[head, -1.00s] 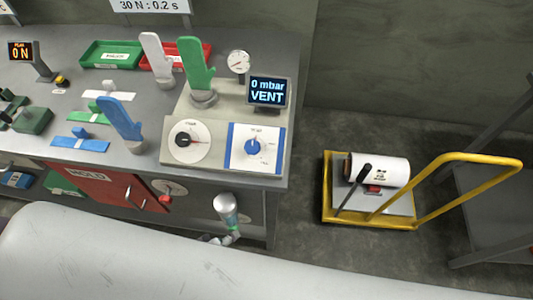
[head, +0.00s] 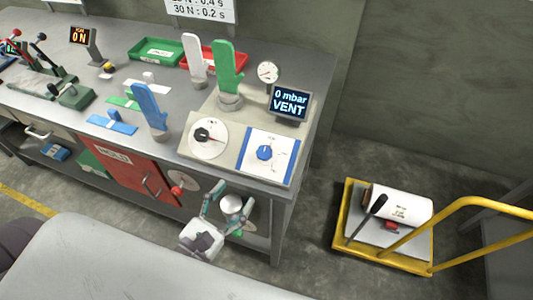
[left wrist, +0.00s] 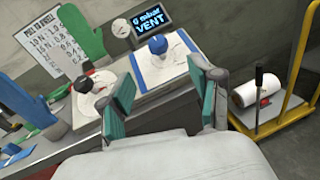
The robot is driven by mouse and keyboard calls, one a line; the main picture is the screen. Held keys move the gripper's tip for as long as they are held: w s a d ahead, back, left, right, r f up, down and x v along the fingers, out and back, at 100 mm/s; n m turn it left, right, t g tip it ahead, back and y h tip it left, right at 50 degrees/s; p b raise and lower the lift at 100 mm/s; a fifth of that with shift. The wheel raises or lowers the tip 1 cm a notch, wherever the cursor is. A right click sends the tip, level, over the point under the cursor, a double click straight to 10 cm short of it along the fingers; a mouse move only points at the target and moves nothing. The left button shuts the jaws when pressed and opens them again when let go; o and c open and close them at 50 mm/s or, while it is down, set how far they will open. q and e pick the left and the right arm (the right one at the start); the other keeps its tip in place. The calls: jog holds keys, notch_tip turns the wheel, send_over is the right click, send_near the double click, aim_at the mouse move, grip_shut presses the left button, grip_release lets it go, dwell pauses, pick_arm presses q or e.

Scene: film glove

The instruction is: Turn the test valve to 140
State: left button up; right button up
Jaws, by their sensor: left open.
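A blue knob (head: 264,153) sits on a white dial plate with a blue border (head: 247,173), on the sloped console (head: 190,147) at the bench's right end. The knob also shows in the left wrist view (left wrist: 157,44). I cannot read its scale. A display (head: 289,102) behind it reads "0 mbar VENT". Left of the blue knob is a dial with a black pointer knob (head: 202,134). My left gripper (head: 231,193) is open, in front of the bench and apart from the knob. In the wrist view its teal-padded fingers (left wrist: 158,88) are spread below the knob. My right gripper is not in view.
A green glove form (head: 229,68) and a round gauge (head: 268,71) stand behind the dials. A blue glove form (head: 151,107) stands to the left. The red mold door (head: 132,172) is below the bench top. A yellow trolley (head: 342,238) stands on the floor at right.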

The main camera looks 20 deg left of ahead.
aim_at(260, 157)
pick_arm(q)
jog(key=p+x, duration=0.5)
jog(key=x, duration=0.7)
jog(key=shift+w+a+p, duration=0.1)
jog(key=shift+w+p, duration=0.3)
jog(key=shift+w+d, duration=0.2)
jog(key=shift+w, duration=0.3)
jog(key=shift+c, duration=0.6)
jog(key=c, duration=1.1)
